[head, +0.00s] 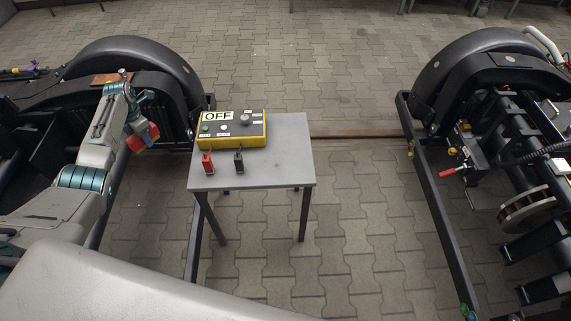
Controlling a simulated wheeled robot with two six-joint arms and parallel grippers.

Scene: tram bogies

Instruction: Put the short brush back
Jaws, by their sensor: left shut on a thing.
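My left gripper (138,127) is at the left, beside the left bogie, pointing down. It is shut on a small red thing (145,138) that hangs at its tips. The thing is small here and partly covered by the gripper; I cannot make out bristles or tell for sure that it is the short brush. No other brush can be made out. My right gripper is not in view.
A grey table (283,165) stands in the middle, with a yellow box (232,130) marked OFF and a red clip (207,163) and black clip (239,163) on it. The left bogie (135,50) and right bogie (470,60) flank it. Paved floor (370,220) between table and right bogie is clear.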

